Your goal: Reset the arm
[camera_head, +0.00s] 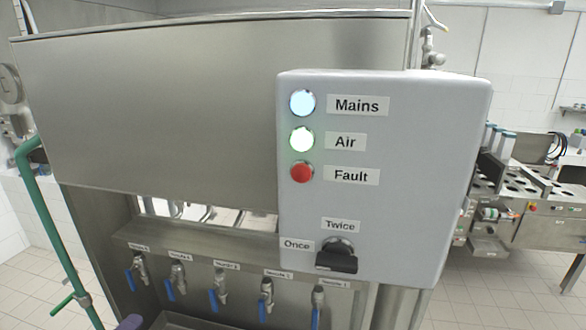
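Neither of my grippers shows in the head view, and I cannot see what they hold. A grey control box (400,200) fills the middle right. Its Mains lamp (302,103) glows bluish white and its Air lamp (301,139) glows greenish white. The Fault lamp (301,172) is red; I cannot tell whether it is lit. A black rotary knob (337,260) sits below, by the labels Once and Twice. A small purple piece shows at the bottom edge; I cannot tell what it belongs to.
A steel machine panel (200,110) stands behind the box. Below it is a row of several taps (220,287) with blue levers. A green pipe (50,230) runs down the left. A steel machine with round holes (525,183) stands at the right. Tiled floor lies between.

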